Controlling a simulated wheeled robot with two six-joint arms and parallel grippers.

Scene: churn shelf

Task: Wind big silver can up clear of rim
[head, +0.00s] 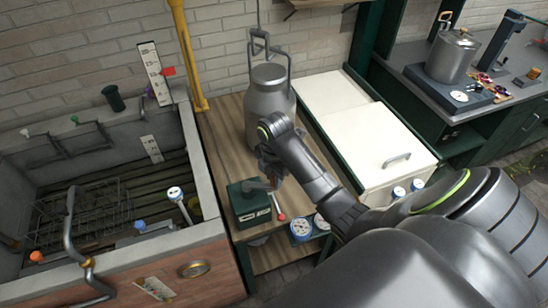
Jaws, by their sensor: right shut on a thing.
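The big silver can (267,100) is upright at the back of the wooden bench, right of the tank. Its bail handle is at a hook on a thin line (258,14) coming down from above. My arm covers part of its lower front, so I cannot tell whether its base touches the bench. A small green winch box (247,205) sits at the bench's front. My right gripper (271,181) is closed at the crank beside the box; the grip itself is small and partly hidden. My left gripper is not in view.
The stone tank (190,135) with its raised rim stands left, holding a wire rack (85,210). A yellow post (187,55) rises behind. A white-lidded chest (365,145) is right of the bench. A smaller silver pot (452,57) stands on the far right counter.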

